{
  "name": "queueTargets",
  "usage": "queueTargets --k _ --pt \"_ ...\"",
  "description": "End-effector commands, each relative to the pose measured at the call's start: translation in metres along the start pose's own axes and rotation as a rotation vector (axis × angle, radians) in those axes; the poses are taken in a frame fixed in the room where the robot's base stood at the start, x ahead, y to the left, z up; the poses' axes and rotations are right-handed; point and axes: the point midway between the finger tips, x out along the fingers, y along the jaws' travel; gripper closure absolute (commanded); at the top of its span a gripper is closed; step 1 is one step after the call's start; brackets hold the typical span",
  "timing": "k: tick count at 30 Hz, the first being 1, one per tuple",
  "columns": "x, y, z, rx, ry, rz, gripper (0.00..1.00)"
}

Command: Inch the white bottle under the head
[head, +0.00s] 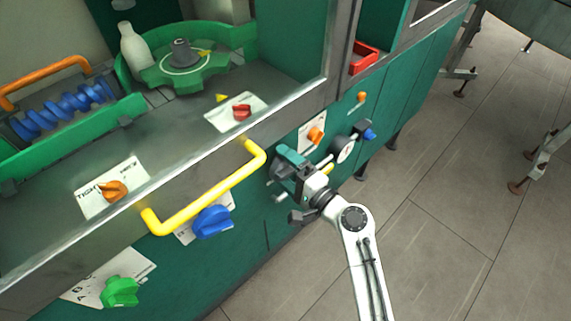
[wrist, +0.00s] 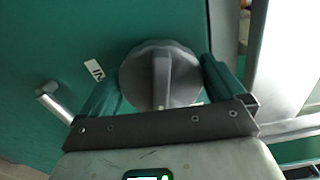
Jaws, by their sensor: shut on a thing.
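The white bottle (head: 133,47) stands upright at the left edge of the green star wheel (head: 185,80), behind the machine's front window. The head above it cannot be made out. My gripper (head: 284,168) is at the machine's green front panel, right of the yellow handle. In the wrist view my gripper (wrist: 160,80) is shut on a grey round knob (wrist: 160,74) with a raised grip bar, one green finger on each side. The knob is mostly hidden by my gripper in the head view. A white label reading "IN" (wrist: 94,70) lies left of the knob.
A yellow handle (head: 205,192), a blue knob (head: 212,222), a green knob (head: 120,291) and orange knobs (head: 316,135) stick out from the machine front. A blue screw (head: 62,112) lies left inside.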

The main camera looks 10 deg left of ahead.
Motion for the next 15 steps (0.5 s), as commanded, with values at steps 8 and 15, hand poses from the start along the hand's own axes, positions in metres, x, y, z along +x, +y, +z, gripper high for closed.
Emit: queueTargets --k 8,15 --pt "-0.0012 0.0001 -0.0014 0.159 0.004 0.003 0.34" --pt "-0.0013 0.0006 -0.0016 0.220 0.004 0.002 0.34"
